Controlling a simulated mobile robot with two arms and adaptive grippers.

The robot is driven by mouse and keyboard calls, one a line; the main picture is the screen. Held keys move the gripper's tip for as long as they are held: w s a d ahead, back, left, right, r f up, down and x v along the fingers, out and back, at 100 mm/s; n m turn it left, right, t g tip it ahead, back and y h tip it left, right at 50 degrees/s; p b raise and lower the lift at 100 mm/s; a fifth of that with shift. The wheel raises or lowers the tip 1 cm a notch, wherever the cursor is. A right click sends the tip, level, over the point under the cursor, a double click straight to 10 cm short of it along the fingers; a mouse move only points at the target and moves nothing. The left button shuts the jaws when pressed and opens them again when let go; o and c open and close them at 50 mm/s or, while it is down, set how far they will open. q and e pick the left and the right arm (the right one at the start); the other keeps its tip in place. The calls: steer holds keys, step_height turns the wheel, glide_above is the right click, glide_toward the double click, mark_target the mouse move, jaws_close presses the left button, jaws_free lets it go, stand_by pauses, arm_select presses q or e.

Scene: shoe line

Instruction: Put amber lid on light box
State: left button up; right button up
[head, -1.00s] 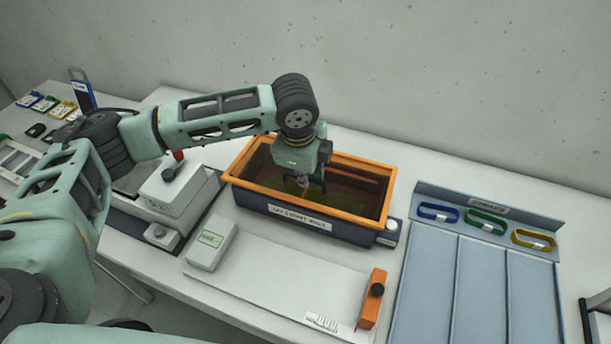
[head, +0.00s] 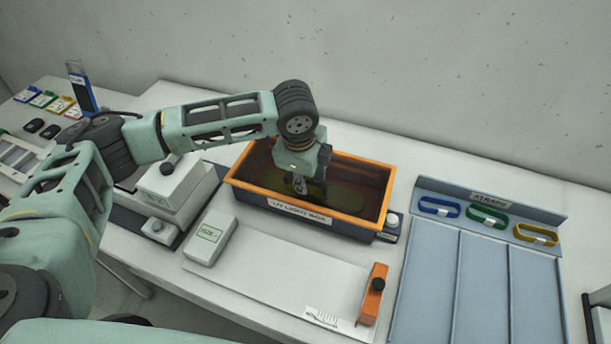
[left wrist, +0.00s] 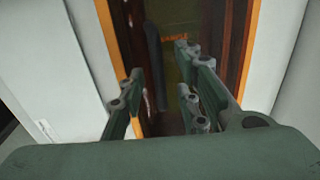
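The light box (head: 270,201) is a dark tub with a white label on its front, at the middle of the table in the head view. An orange rim (head: 331,223) runs around its top, with a dark amber-brown area inside. I cannot tell whether this rim and amber area are the amber lid; no separate lid shows. My left gripper (head: 300,186) points down inside the rim's outline, left of its middle. In the left wrist view its fingers (left wrist: 157,88) are spread, with nothing clearly held between them. A dark bar lies beyond them. My right gripper is out of view.
A white box (head: 211,238) and a pale board with an orange clamp (head: 371,295) lie in front. A blue-grey divided tray (head: 430,270) with blue, green and yellow straps is at right. A white device (head: 172,190) stands at left. A wall rises behind.

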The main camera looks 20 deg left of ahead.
arm_select(q)
steer(key=shift+r, duration=0.1)
steer(key=v, duration=1.2)
steer(key=shift+s, duration=0.1)
